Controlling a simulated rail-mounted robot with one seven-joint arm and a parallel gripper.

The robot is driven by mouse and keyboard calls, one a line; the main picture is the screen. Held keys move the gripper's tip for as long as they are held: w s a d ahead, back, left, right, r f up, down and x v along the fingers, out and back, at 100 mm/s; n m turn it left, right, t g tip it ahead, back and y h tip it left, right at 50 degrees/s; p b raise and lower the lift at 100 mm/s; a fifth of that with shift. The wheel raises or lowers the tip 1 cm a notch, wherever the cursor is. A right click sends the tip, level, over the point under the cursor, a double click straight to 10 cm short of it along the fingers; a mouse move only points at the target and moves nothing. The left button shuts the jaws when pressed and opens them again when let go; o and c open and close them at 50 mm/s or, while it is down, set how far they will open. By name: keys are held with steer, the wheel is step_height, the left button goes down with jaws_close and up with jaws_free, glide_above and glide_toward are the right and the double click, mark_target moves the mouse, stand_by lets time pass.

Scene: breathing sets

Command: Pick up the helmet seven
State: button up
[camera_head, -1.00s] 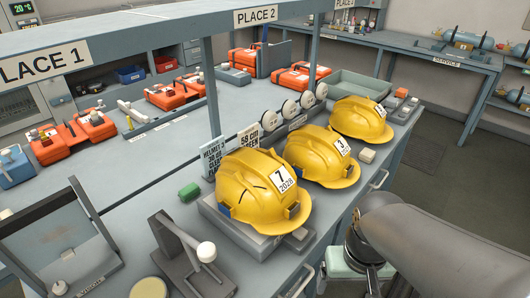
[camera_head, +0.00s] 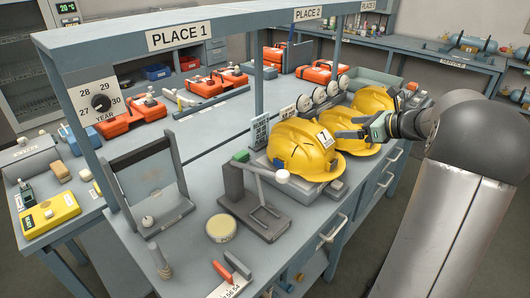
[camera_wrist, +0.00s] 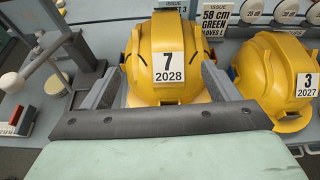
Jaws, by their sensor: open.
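The yellow helmet seven (camera_head: 298,152) sits on a grey stand on the bench. In the wrist view the helmet (camera_wrist: 166,40) shows its white label "7 2028" facing me. My gripper (camera_head: 345,128) is at the right side of this helmet, in front of its label in the head view. In the wrist view my gripper's fingers (camera_wrist: 158,82) are spread apart, one to each side of the helmet's front, with nothing held. Whether a finger touches the helmet cannot be told.
Helmet three (camera_wrist: 285,80) stands close to the right of helmet seven in the wrist view. A third yellow helmet (camera_head: 374,99) is behind. A grey stand with a white ball (camera_head: 282,176) is close on the left. Issue cards and white discs (camera_head: 320,88) stand behind the helmets.

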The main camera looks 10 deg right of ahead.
steer(key=p, duration=0.2)
glide_toward(305, 125)
steer(key=x, duration=0.4)
steer(key=shift+s+f, duration=0.15)
steer(key=shift+f, duration=0.05)
steer(key=shift+m+t, duration=0.3)
steer(key=shift+p+x, duration=0.8)
steer(key=shift+x, duration=1.85)
steer(key=shift+r, duration=0.1)
steer(key=c, duration=1.7)
